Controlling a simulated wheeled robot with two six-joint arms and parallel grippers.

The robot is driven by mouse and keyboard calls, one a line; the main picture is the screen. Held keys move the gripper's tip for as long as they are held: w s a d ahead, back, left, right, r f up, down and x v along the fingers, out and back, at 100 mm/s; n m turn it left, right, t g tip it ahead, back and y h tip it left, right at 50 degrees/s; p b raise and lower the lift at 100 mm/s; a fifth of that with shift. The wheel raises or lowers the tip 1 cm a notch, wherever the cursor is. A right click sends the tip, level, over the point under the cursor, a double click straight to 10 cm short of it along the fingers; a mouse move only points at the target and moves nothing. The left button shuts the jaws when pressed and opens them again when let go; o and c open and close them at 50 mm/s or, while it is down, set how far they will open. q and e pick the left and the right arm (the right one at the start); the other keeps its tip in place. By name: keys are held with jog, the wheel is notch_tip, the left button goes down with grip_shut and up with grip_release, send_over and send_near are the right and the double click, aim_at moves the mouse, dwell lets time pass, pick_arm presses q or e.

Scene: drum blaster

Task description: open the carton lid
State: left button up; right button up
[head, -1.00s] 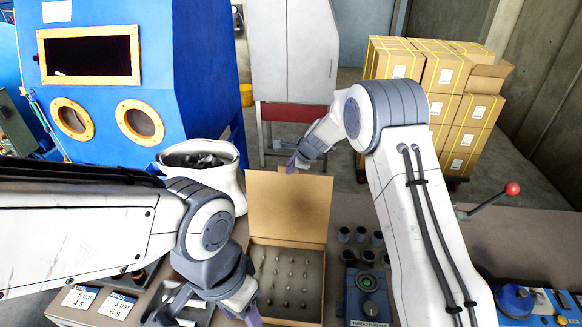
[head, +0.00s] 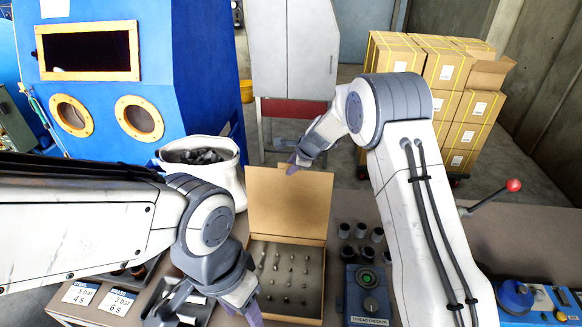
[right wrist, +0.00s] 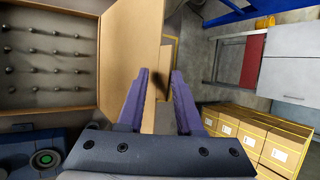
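The brown carton (head: 323,285) sits on the bench, open, with small pegs in rows inside. Its lid (head: 288,205) stands raised at the back, close to upright. The right wrist view shows the lid (right wrist: 122,50) beside the peg rows. My right gripper (head: 292,166) is at the lid's top edge; in the right wrist view its purple fingers (right wrist: 159,95) are apart, with part of the lid showing between them. I cannot tell whether they touch it. My left gripper (head: 252,312) is low at the carton's front left; its fingertips are partly out of frame.
A white bucket (head: 232,185) stands behind left of the carton. Dark cups (head: 361,230) and a thread checker (head: 367,300) are right of it. A red-knobbed lever (head: 513,185) rises farther right. Stacked boxes (head: 440,75) and a blue cabinet (head: 190,70) stand behind.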

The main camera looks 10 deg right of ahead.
jog(key=b+v, duration=0.1)
jog(key=v, duration=0.8)
jog(key=shift+s+r+b, duration=0.2)
jog(key=shift+s+b, duration=0.1)
jog(key=shift+d, duration=0.1)
jog(key=s+a+n+g+b, duration=0.1)
jog(key=s+a+n, duration=0.2)
jog(key=s+n, duration=0.3)
jog(key=s+a+f+n+g+b, duration=0.1)
jog(key=s+a+n+g, duration=0.2)
jog(key=s, duration=0.6)
jog(key=s+a+n+b, duration=0.1)
jog(key=s+a+n, duration=0.35)
jog(key=s, duration=0.25)
jog(key=s+d+f+n+g+h+b, duration=0.1)
jog(key=s+d+f+n, duration=0.1)
jog(key=s+n, duration=0.4)
jog(key=s+d+f+n+g+h+b, duration=0.1)
jog(key=s+n, duration=0.6)
jog(key=s, duration=0.7)
jog(key=shift+d+f, duration=0.75)
jog(key=shift+d, duration=0.3)
